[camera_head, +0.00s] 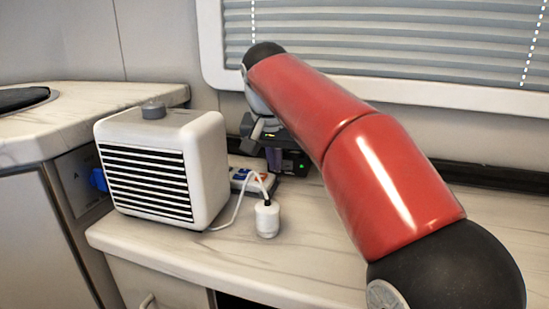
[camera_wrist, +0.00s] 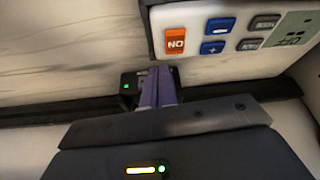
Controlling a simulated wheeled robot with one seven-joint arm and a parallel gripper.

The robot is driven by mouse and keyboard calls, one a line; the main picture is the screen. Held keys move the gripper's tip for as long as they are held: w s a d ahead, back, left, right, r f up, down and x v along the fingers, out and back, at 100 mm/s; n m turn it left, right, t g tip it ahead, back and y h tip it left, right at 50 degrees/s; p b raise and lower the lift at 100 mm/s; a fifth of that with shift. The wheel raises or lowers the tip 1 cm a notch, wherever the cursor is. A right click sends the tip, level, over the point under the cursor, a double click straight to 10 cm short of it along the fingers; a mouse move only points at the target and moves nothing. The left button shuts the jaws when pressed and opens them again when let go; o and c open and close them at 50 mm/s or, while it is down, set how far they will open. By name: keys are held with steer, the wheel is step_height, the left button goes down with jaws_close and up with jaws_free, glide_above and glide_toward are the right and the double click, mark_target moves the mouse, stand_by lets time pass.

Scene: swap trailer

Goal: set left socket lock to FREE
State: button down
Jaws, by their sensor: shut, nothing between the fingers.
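No lock marked FREE can be made out in either view. A grey side panel (camera_head: 78,183) on the left cabinet carries a blue plug or cap (camera_head: 99,180), perhaps a socket; any lock on it is too small to tell. My gripper (camera_head: 274,158) is over the back of the counter, far to the right of that panel. In the wrist view my gripper (camera_wrist: 157,76) shows purple fingers, shut and empty. They point toward a small black box (camera_wrist: 128,86) with a green light; I cannot tell if they touch it.
A white heater-like box (camera_head: 205,165) with a knob stands between the side panel and my gripper. A white cylinder (camera_head: 267,220) with a cable stands in front. A button panel (camera_wrist: 225,60) lies beside my fingers. The counter's front right (camera_head: 310,255) is clear.

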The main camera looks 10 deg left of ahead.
steer(key=shift+w+a+r+m+p, duration=0.1)
steer(key=shift+w+r+m+p, duration=0.25)
steer(key=shift+p, duration=0.75)
steer(key=shift+f+b, duration=0.4)
steer(key=shift+b, duration=0.05)
steer(key=shift+s+d+b, duration=0.3)
steer(key=shift+s+d, duration=0.05)
steer(key=shift+d, duration=0.45)
